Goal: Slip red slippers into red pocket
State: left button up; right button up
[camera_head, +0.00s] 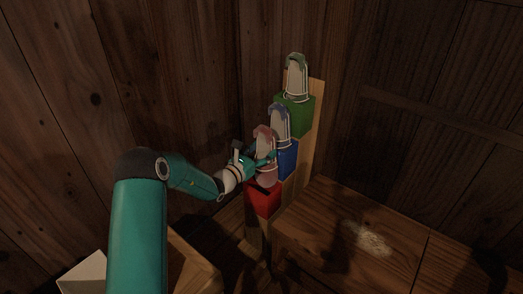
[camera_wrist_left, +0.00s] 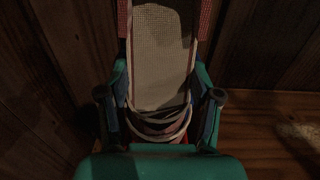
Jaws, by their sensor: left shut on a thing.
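The red slippers (camera_head: 265,139) stand upright, soles showing, over the red pocket (camera_head: 264,199), the lowest box on the wooden rack. Their lower end is at the pocket's top; I cannot tell how deep it goes. My left gripper (camera_head: 262,160) is shut on the red slippers from the left. In the left wrist view the pale sole of the slippers (camera_wrist_left: 162,60) stands between the two fingers of my left gripper (camera_wrist_left: 160,100), with red edges at the top. A bit of red shows low behind the fingers. My right gripper is in neither view.
A blue pocket (camera_head: 288,160) with blue slippers (camera_head: 280,124) and a green pocket (camera_head: 295,116) with green slippers (camera_head: 296,77) rise behind on the wooden rack (camera_head: 316,110). A pale box (camera_head: 85,274) shows at lower left. The wooden surface to the right is clear.

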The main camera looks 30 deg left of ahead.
pick_arm(q)
jog(key=shift+f+b, duration=2.25)
jog(key=shift+f, duration=0.85)
jog(key=o, duration=1.3)
jog(key=shift+s, duration=0.15)
jog(key=s, duration=0.7)
jog(key=s+a, duration=0.1)
jog(key=s, duration=0.3)
jog(key=shift+s+f, duration=0.1)
jog(key=shift+s, duration=0.25)
